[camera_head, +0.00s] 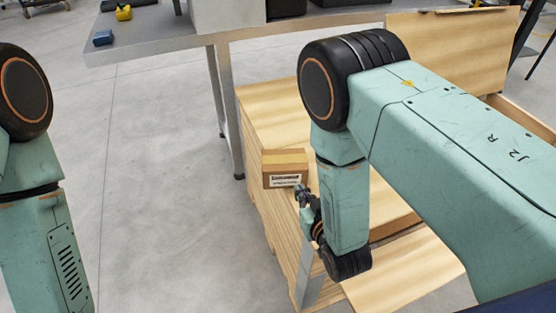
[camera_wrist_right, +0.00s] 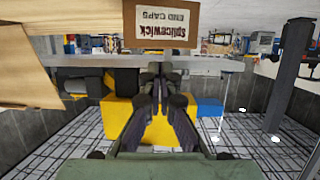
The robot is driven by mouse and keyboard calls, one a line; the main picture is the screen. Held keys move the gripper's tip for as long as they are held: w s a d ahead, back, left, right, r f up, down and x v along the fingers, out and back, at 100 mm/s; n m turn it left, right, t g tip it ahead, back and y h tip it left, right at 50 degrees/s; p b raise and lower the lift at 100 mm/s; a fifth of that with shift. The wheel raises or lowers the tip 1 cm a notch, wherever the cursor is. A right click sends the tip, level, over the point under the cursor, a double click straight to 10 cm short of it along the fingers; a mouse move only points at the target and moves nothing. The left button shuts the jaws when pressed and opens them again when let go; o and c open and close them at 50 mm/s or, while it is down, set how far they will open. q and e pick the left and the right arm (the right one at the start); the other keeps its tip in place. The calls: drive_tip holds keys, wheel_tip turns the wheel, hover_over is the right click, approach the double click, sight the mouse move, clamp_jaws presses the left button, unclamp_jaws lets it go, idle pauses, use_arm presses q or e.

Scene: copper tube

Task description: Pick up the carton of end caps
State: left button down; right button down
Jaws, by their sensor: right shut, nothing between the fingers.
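The carton of end caps (camera_head: 285,168) is a small brown cardboard box with a tan top and a white label. It sits on the left edge of a wooden crate (camera_head: 270,118). In the right wrist view the carton (camera_wrist_right: 170,10) is at the top, its "END CAPS" label upside down. My right gripper (camera_head: 301,192) is just below the carton's right side in the head view. Its fingers (camera_wrist_right: 163,75) are shut together and empty. Whether they touch the carton cannot be told. My left arm shows at the left edge, but its gripper is out of view.
A raised wooden panel (camera_head: 455,45) is at the back right. The floor at left is clear.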

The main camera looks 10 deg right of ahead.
sight(287, 166)
drive_tip(key=w, duration=0.8)
drive_tip(key=w+a, duration=0.1)
drive_tip(key=w, duration=0.3)
drive_tip(key=shift+w+f, duration=0.1)
drive_tip(key=shift+f, duration=0.55)
drive_tip(key=shift+s+d+f+b, duration=0.15)
drive_tip(key=shift+s+f+b, duration=0.15)
drive_tip(key=shift+b, duration=0.15)
drive_tip(key=shift+s, duration=0.1)
drive_tip(key=shift+a, duration=0.2)
